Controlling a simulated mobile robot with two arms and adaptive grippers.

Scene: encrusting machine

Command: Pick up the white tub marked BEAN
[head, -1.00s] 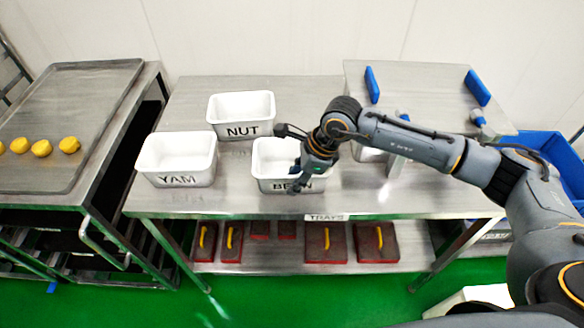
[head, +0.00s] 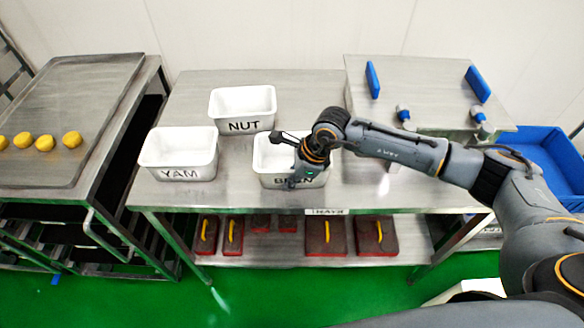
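The white tub marked BEAN (head: 266,160) stands upright on the steel table (head: 225,196), in the middle of the head view. My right gripper (head: 284,160) is at its front right side, over the front rim, and covers part of the tub and of its lettering. I cannot tell whether the fingers touch the wall or how far apart they are. My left gripper is not in view.
A tub marked NUT (head: 243,109) stands behind, and a tub marked YAM (head: 180,155) stands to the left. A tray with yellow dough balls (head: 38,139) is on the left rack.

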